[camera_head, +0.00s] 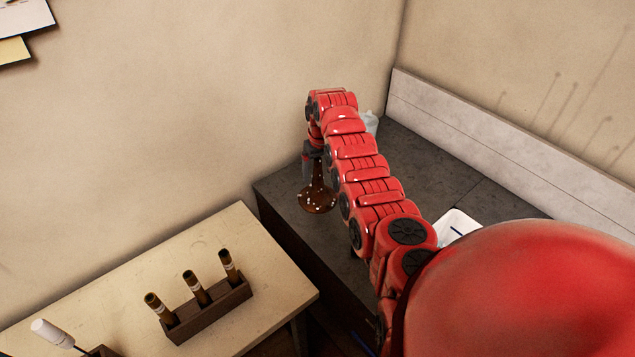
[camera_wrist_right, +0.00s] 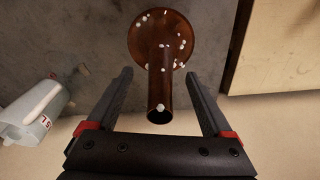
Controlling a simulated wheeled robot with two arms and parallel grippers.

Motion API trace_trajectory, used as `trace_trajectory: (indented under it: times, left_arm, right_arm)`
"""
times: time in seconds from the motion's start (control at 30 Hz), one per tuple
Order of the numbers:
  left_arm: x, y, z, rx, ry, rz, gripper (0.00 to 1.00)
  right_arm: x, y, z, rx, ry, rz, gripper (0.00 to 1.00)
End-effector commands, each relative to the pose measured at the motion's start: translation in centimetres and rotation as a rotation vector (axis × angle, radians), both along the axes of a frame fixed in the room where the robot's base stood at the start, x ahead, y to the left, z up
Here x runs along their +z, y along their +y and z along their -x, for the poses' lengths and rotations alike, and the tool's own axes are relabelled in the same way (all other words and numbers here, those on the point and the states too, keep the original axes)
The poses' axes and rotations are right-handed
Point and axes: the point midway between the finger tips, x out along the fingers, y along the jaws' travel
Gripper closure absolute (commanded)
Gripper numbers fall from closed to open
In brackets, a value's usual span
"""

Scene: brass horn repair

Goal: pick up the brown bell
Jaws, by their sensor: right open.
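The brown bell (camera_head: 317,200) stands on the dark grey counter near its left edge, wide flared end down and narrow tube up. It has small white specks on it. In the right wrist view the bell (camera_wrist_right: 160,62) shows from above, its tube pointing toward the camera. My right gripper (camera_head: 312,158) is above and around the upper part of the bell in the head view. In the right wrist view my right gripper (camera_wrist_right: 163,82) is open, with one finger on each side of the tube and a gap on both sides. My left gripper is not in view.
A whitish bottle (camera_head: 370,122) stands behind my right arm; it also shows in the wrist view (camera_wrist_right: 35,112). A white tray (camera_head: 458,224) is on the counter. A pale table (camera_head: 200,250) at left holds a wooden rack (camera_head: 210,312) with three brown tubes. The wall is close behind.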

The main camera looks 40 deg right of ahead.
Motion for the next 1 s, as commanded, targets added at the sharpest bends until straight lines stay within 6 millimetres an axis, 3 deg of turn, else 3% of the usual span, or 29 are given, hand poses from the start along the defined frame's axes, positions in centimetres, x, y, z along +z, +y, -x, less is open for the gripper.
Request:
trace_trajectory:
  times: [0.07, 0.27, 0.67, 1.0]
  left_arm:
    - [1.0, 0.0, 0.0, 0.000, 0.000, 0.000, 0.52]
    - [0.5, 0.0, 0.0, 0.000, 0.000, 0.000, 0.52]
    - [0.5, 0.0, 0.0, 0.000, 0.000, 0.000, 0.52]
    - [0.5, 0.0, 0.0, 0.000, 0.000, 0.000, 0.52]
  right_arm:
    - [-0.4, 0.1, -0.1, 0.000, 0.003, 0.000, 0.15]
    - [-2.5, 0.2, -0.3, 0.002, 0.005, 0.000, 0.15]
    - [-2.9, 0.0, -0.4, 0.000, -0.002, 0.000, 0.15]
    - [-2.9, 0.0, -0.4, 0.000, -0.001, 0.000, 0.76]
